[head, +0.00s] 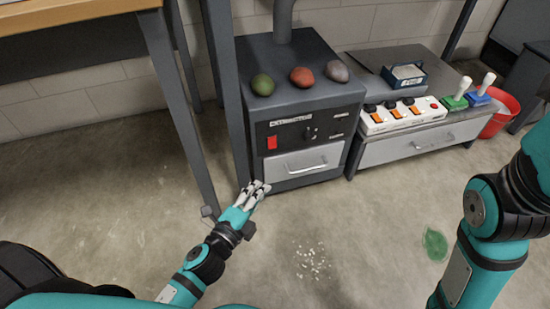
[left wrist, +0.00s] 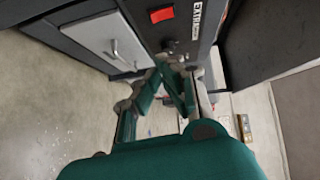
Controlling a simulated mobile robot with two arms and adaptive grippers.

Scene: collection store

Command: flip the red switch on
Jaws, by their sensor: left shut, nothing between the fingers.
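The red switch (head: 272,142) is on the front panel of the dark grey extractor unit (head: 262,105), below its label and above the drawer. It also shows in the left wrist view as a red rocker (left wrist: 161,15) near the top. My left gripper (head: 262,187) is shut and empty, in front of the lower left of the unit and below the switch. In the left wrist view its fingertips (left wrist: 172,62) come together apart from the switch. My right arm shows at the right edge, but its gripper is out of view.
The unit's drawer (head: 303,163) with its handle is closed. Coloured stones, such as a red one (head: 302,77), lie on top. A power strip (head: 402,114) with orange switches sits on a low cabinet (head: 420,142). A table leg (head: 184,110) stands left. Floor in front is mostly clear.

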